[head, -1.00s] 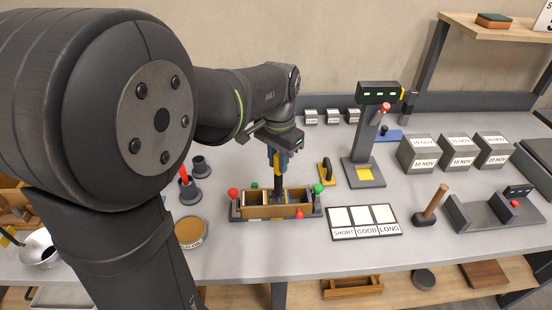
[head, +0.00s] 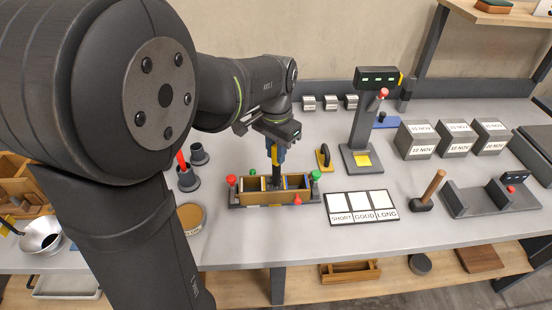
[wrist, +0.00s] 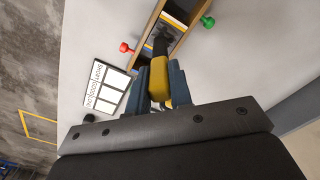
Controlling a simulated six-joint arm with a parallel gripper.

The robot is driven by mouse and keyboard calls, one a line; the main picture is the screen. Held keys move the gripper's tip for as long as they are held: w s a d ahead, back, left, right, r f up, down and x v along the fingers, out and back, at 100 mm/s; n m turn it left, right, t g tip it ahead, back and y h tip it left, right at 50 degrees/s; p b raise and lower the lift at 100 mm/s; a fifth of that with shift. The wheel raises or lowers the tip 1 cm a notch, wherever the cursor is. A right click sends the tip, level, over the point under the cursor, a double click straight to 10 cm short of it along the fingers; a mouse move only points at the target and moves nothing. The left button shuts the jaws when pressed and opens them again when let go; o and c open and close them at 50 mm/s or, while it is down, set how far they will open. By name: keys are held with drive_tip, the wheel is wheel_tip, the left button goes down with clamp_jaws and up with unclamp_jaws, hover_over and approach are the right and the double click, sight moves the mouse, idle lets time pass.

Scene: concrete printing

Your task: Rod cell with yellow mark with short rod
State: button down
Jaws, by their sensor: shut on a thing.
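My gripper (head: 275,153) is shut on a rod with a yellow handle; the handle (wrist: 160,82) shows between the blue fingers in the wrist view. The rod's dark lower part (head: 276,177) points down into the middle of the wooden mould box (head: 262,199), roughly upright in the head view. The box is divided into cells and stands in a dark frame with red and green knobs. Its near wall hides the rod's lower end. I cannot tell which cell bears a yellow mark, or whether the rod touches the bottom.
A card with SHORT, GOOD and LONG fields (head: 362,207) lies to the right of the box. A yellow-and-black hand tool (head: 324,157) and a tester stand (head: 361,140) are behind it. A mallet (head: 428,191) is further right. Cups and a round tin (head: 190,218) are left.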

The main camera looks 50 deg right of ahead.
drive_tip(key=shift+r, duration=0.85)
drive_tip(key=shift+w+d, duration=0.25)
drive_tip(key=shift+w, duration=0.45)
drive_tip(key=shift+f, duration=0.1)
wheel_tip(320, 180, down, 5)
